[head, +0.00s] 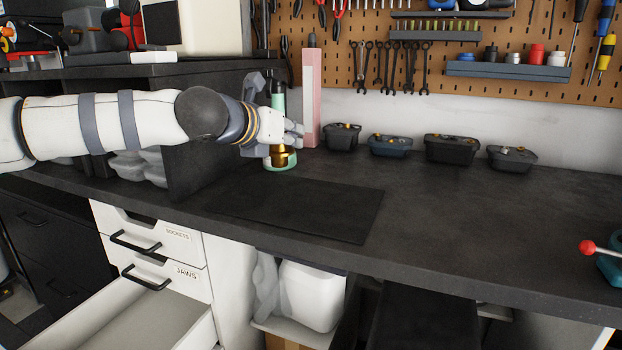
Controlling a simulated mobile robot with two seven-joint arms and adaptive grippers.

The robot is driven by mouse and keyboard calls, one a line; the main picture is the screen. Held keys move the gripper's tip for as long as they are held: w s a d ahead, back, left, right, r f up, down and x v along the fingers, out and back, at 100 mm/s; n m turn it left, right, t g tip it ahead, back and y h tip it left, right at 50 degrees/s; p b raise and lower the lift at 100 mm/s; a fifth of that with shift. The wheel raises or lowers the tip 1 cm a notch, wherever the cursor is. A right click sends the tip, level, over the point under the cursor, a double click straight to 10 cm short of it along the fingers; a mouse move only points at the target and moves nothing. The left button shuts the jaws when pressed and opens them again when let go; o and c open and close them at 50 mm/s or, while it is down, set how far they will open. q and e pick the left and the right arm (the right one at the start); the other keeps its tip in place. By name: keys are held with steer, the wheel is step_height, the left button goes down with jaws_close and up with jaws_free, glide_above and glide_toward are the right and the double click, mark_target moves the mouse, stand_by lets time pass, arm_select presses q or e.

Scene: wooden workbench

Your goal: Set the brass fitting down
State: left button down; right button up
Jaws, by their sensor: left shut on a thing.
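My left gripper (276,140) reaches in from the left over the back of the bench and is shut on the brass fitting (279,153). The fitting shows as a small gold piece below the fingers, right at a mint-green round base (281,167). I cannot tell whether the fitting touches this base or hangs just above it. A mint-green and dark upright part (278,97) rises behind the gripper, which hides its middle. My right gripper is out of view.
A dark mat (310,208) lies on the black bench top (450,215). A tall pink box (311,95) stands just right of the gripper. Several small bins (452,149) line the back wall. A dark shelf unit (195,150) stands left; an open drawer (150,315) sticks out below.

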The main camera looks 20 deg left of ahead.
mark_target(278, 154)
arm_select(q)
steer(key=w+f, duration=0.1)
steer(key=f, duration=0.1)
steer(key=w+d+f+b, duration=0.1)
steer(key=w+f, duration=0.1)
steer(key=shift+w+d+f, duration=0.1)
steer(key=shift+d+f, duration=0.05)
steer(key=shift+f, duration=0.2)
steer(key=f, duration=0.3)
steer(key=shift+w+d+b, duration=0.2)
steer(key=shift+w+b, duration=0.05)
steer(key=shift+b, duration=0.1)
steer(key=shift+f, duration=0.25)
steer(key=c, duration=1.6)
jaws_free()
steer(key=shift+c, duration=0.2)
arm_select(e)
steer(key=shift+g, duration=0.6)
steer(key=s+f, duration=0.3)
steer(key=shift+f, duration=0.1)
arm_select(q)
steer(key=shift+r, duration=0.2)
steer(key=p+v, duration=0.2)
steer(key=v, duration=1)
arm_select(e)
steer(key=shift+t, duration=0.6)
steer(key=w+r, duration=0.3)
